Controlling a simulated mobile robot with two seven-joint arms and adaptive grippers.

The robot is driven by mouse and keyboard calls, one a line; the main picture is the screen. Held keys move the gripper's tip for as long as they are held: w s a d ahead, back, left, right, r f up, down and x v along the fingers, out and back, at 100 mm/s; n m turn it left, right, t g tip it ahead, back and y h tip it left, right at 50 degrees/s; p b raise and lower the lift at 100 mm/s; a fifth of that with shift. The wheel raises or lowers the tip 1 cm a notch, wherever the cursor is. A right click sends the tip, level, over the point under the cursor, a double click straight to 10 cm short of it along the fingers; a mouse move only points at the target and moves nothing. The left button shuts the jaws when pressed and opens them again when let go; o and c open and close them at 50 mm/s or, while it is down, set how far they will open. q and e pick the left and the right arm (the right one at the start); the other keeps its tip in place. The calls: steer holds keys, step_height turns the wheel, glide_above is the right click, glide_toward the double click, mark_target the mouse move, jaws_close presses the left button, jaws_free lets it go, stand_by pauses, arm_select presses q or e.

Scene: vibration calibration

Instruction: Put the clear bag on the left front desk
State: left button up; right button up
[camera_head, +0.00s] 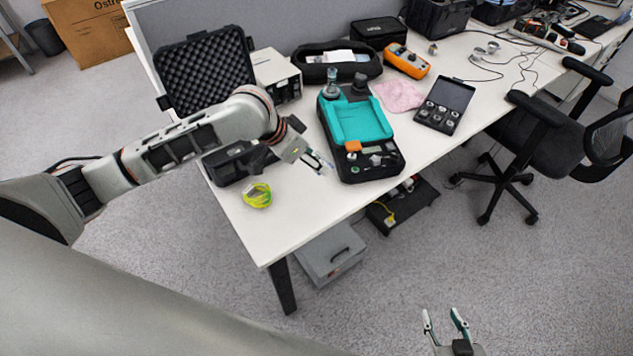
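A small crumpled yellow-green item (257,195) lies near the left front edge of the white desk (290,215). It may be the clear bag with something coloured in it, but I cannot tell for sure. My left gripper (325,168) is over the desk, to the right of this item and just left of the black case with the teal tray. Its fingers look slightly apart, and I see nothing between them. My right gripper (444,313) is open and empty at the bottom of the view, over the floor in front of the desk.
A black case with a teal tray (358,121), an open foam-lined case (205,70), a grey instrument (276,75), an orange meter (406,61), a pink cloth (399,95) and a small black box (444,105) crowd the desk. A black chair (550,140) stands at right. The front left desk has room.

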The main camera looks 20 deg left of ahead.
mark_target(320, 193)
arm_select(q)
step_height(320, 193, down, 13)
steer(key=shift+r, duration=0.1)
stand_by(0.3)
steer(key=o, duration=0.9)
steer(key=v, duration=1.2)
